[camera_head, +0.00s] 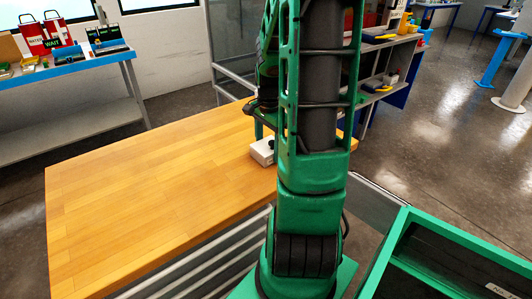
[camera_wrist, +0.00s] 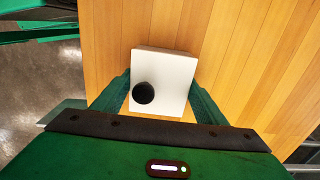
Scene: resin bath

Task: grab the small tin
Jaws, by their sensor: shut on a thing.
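The small tin (camera_wrist: 172,72) is a white, square-sided block with a round black cap on its near left part. In the wrist view it sits between the two green fingers of my gripper (camera_wrist: 160,97), which touch its left and right sides. In the head view part of the tin (camera_head: 262,152) shows at the right part of the wooden table, just left of my arm, which hides the rest and most of the gripper. I cannot tell whether it rests on the wood or is just above it.
The wooden table top (camera_head: 140,190) is otherwise bare. A green-rimmed bin (camera_head: 455,238) stands at the lower right. A blue-edged bench (camera_head: 70,70) with red bags stands at the back left. Shelves with tools (camera_head: 395,60) are behind my arm.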

